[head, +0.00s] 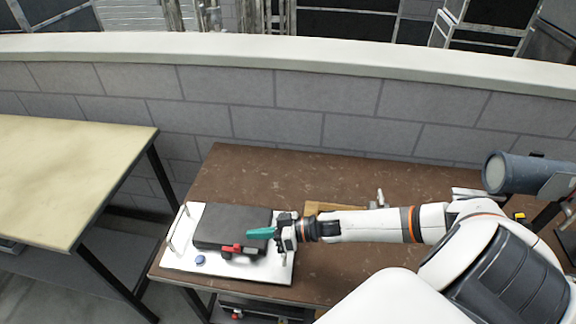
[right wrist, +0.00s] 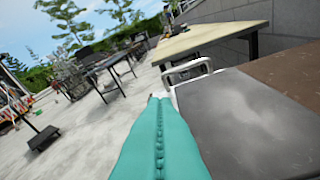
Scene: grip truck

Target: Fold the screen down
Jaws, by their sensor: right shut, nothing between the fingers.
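The screen (head: 228,222) is a dark grey slab over the white base (head: 185,262) on the brown table. It looks low and roughly flat; I cannot tell whether it lies fully against the base. In the right wrist view a dark flat panel (right wrist: 252,125) fills the right side, beside the fingers. My right gripper (head: 250,233) reaches in from the right, with teal fingers over the screen's front right part. The fingers are shut and empty, pressed together in the right wrist view (right wrist: 158,98). I cannot tell whether they touch the screen. My left gripper is not in view.
A red and black part (head: 236,250) sits at the screen's front edge, and a blue knob (head: 200,259) is on the base. A pale table (head: 70,170) stands left across a gap. A grey block wall (head: 300,100) runs behind. The brown table (head: 270,170) is clear behind the screen.

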